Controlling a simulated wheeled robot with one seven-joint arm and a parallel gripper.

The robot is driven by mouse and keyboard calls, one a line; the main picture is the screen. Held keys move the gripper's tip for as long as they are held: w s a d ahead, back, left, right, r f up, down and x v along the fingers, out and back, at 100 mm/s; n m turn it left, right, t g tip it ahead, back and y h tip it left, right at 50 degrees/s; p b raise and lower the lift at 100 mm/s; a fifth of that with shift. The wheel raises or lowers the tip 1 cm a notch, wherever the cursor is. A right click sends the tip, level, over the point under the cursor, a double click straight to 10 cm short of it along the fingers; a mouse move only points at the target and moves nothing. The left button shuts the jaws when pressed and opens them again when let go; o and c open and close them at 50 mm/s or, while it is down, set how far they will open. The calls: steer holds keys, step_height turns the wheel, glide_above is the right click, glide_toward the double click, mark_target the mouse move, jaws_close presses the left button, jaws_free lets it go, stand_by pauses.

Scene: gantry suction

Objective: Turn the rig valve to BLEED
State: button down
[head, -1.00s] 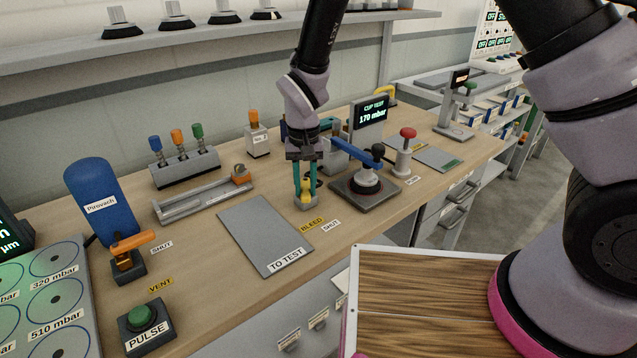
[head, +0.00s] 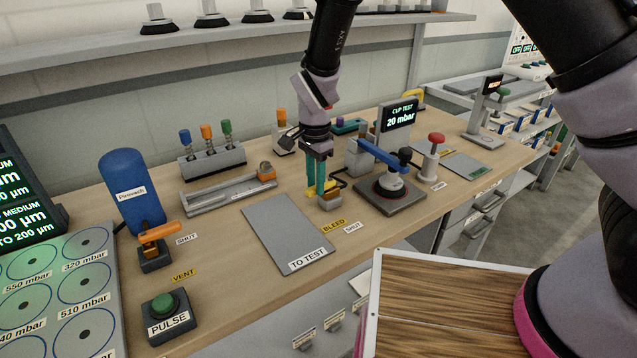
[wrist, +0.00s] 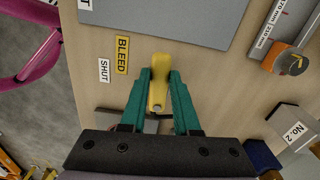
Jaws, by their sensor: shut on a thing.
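The rig valve has a yellow handle (wrist: 158,85) on a small grey block (head: 329,203) at the bench's front edge. My gripper (head: 317,190) reaches down to it. In the wrist view its teal fingers (wrist: 161,78) stand on both sides of the handle, shut on it. A yellow BLEED label (head: 334,226) and a white SHUT label (head: 352,227) lie in front of the block. The test display (head: 399,115) reads 20 mbar.
The cup test stand (head: 390,205) with a blue lever (head: 380,153) stands just right of the valve. A red-knobbed post (head: 434,150) is beyond it. The grey TO TEST plate (head: 285,232) lies left. An orange-handled VENT valve (head: 158,233) is further left.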

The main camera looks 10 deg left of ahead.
mark_target(314, 185)
steer(key=shift+w+a+m, duration=0.2)
steer(key=shift+m, duration=0.3)
steer(key=c, duration=0.6)
jaws_free()
steer(key=shift+c, duration=0.2)
step_height(314, 185, up, 11)
steer(key=shift+f, duration=0.1)
